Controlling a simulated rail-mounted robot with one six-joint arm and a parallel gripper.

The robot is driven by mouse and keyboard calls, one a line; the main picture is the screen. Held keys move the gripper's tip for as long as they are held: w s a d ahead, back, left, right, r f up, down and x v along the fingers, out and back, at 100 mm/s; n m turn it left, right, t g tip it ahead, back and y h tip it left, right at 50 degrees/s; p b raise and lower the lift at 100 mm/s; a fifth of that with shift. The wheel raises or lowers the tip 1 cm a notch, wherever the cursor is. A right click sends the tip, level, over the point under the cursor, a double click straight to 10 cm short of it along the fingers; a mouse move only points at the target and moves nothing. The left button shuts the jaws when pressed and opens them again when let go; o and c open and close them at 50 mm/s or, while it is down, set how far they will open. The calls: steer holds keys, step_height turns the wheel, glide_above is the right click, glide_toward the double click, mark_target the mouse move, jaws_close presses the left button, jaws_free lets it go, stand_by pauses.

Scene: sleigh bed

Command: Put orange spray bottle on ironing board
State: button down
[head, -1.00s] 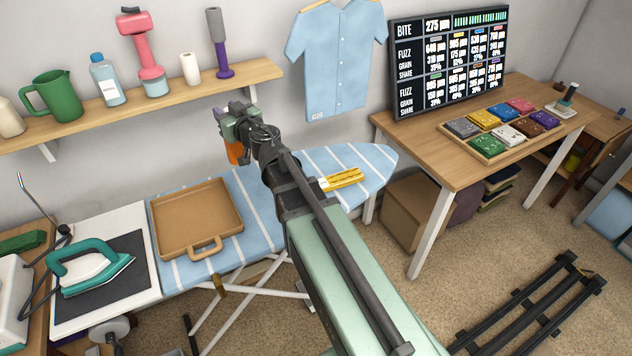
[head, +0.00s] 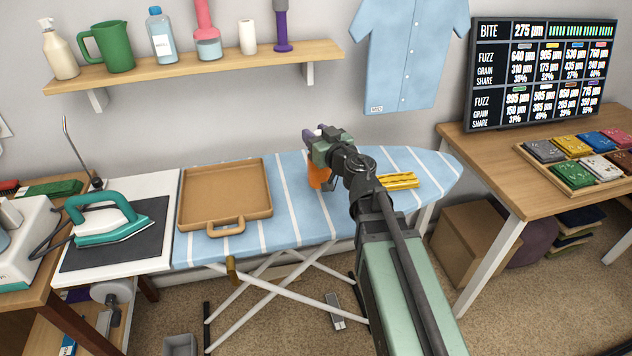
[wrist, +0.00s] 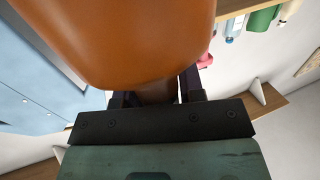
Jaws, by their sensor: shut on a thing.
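The orange spray bottle (head: 318,176) is in my gripper (head: 322,142), over the blue striped ironing board (head: 292,222). In the head view the gripper and arm hide part of the bottle, and I cannot tell whether its base touches the board. The orange body (wrist: 140,40) fills the upper part of the wrist view, and the dark jaws (wrist: 158,100) are closed on its narrow part. On the board, a brown tray (head: 225,231) lies to the left of the bottle and a yellow object (head: 402,180) lies to the right.
A teal iron (head: 110,222) rests on the dark pad (head: 140,247) at the left. A wall shelf (head: 200,72) holding several bottles is above the board. A table (head: 500,180) with colored packs stands at the right. Bare board shows around the bottle.

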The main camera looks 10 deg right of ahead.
step_height(320, 180, down, 7)
steer(key=b, duration=0.5)
steer(key=shift+r, duration=0.1)
steer(key=shift+r+p, duration=0.3)
steer(key=shift+p, duration=0.05)
steer(key=shift+f, duration=0.25)
steer(key=c, duration=0.7)
jaws_free()
steer(key=shift+r, duration=0.1)
steer(key=shift+r, duration=0.3)
steer(key=v, duration=0.5)
steer(key=shift+s+d+f, duration=0.15)
steer(key=shift+s, duration=0.05)
